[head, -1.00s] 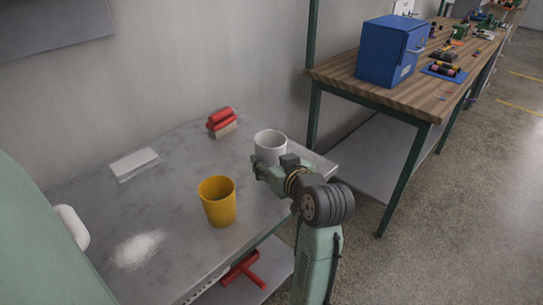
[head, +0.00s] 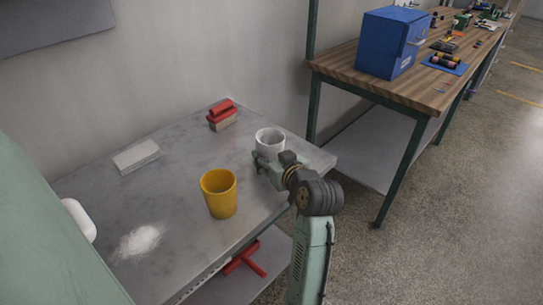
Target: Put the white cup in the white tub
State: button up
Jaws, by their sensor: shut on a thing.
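The white cup (head: 270,139) is upright near the far right part of the grey table, its open top facing up. My gripper (head: 264,165) is at its near side, shut on it, and hides its lower part. I cannot tell whether the cup's base touches the table. A rounded white thing (head: 80,219) shows at the left edge, mostly hidden behind a green surface; it may be the white tub, but too little of it shows to tell.
A yellow cup (head: 219,195) stands left of my gripper. A red brush (head: 222,115), a pale flat block (head: 136,155) and a patch of white powder (head: 141,240) are on the grey table (head: 180,180). A wooden bench (head: 430,95) with a blue cabinet (head: 388,45) stands at the right.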

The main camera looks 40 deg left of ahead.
jog(key=o, duration=1.3)
jog(key=shift+f, duration=0.1)
jog(key=v, duration=0.3)
jog(key=b+v, duration=0.1)
jog(key=v, duration=0.3)
jog(key=b+v, duration=0.1)
jog(key=v, duration=0.2)
jog(key=shift+w+d+r, duration=0.2)
jog(key=shift+d+r, duration=0.2)
jog(key=shift+d, duration=0.05)
